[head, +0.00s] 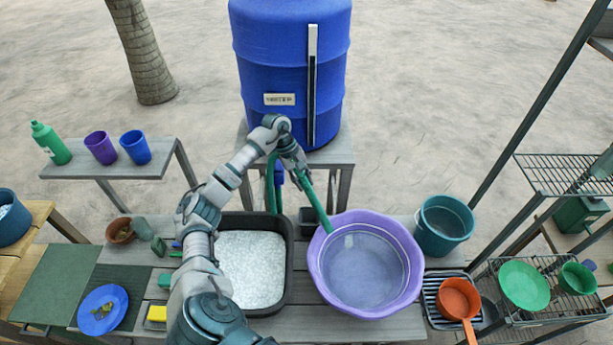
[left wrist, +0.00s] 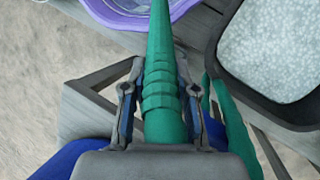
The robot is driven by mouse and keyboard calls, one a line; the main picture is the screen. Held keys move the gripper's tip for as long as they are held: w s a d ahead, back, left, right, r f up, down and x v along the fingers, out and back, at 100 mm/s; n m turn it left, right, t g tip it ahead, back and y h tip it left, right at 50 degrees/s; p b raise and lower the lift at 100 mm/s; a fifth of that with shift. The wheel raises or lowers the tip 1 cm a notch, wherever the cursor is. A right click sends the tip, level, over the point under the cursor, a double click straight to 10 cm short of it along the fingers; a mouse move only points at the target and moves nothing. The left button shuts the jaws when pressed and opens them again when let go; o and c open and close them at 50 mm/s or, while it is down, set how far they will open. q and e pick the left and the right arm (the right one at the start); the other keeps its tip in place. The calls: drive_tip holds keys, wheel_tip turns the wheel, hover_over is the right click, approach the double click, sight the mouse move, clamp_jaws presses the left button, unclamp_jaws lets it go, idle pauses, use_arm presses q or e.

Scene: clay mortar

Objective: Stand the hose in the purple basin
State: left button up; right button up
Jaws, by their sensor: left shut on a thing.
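The purple basin (head: 318,262) stands on the wooden bench, right of centre in the head view. Its rim also shows at the top of the left wrist view (left wrist: 112,15). The green hose (head: 314,199) runs from my left gripper down over the basin's far left rim, its end inside the basin. My left gripper (head: 296,172) is shut on the hose, near the front of the blue barrel. In the left wrist view the hose (left wrist: 164,85) lies between the two fingers. Another length of hose hangs beside the gripper. My right gripper is out of view.
A blue barrel (head: 290,60) stands behind the bench. A black tray of white granules (head: 250,270) sits left of the basin. A teal bucket (head: 444,225) and an orange pan (head: 457,298) stand to the right. A blue plate (head: 102,310) lies front left.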

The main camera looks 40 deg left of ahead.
use_arm(q)
drive_tip(key=b, duration=0.2)
approach(326, 224)
drive_tip(key=f, duration=0.1)
drive_tip(key=w+f, duration=0.1)
drive_tip(key=f, duration=0.1)
drive_tip(key=w+f, duration=0.1)
drive_tip(key=f, duration=0.1)
drive_tip(key=shift+a+f, duration=0.2)
drive_tip(key=shift+a, duration=0.2)
drive_tip(key=b+x, duration=0.4)
drive_tip(key=x, duration=0.1)
drive_tip(key=shift+d+f, duration=0.25)
drive_tip(key=shift+d, duration=0.1)
drive_tip(key=shift+d+b+x, duration=0.2)
drive_tip(key=shift+b+x, duration=0.75)
drive_tip(key=shift+r, duration=0.1)
drive_tip(key=o, duration=1.1)
drive_tip(key=shift+o, duration=0.2)
drive_tip(key=shift+s, duration=0.1)
drive_tip(key=o, duration=0.7)
drive_tip(key=shift+o, duration=0.2)
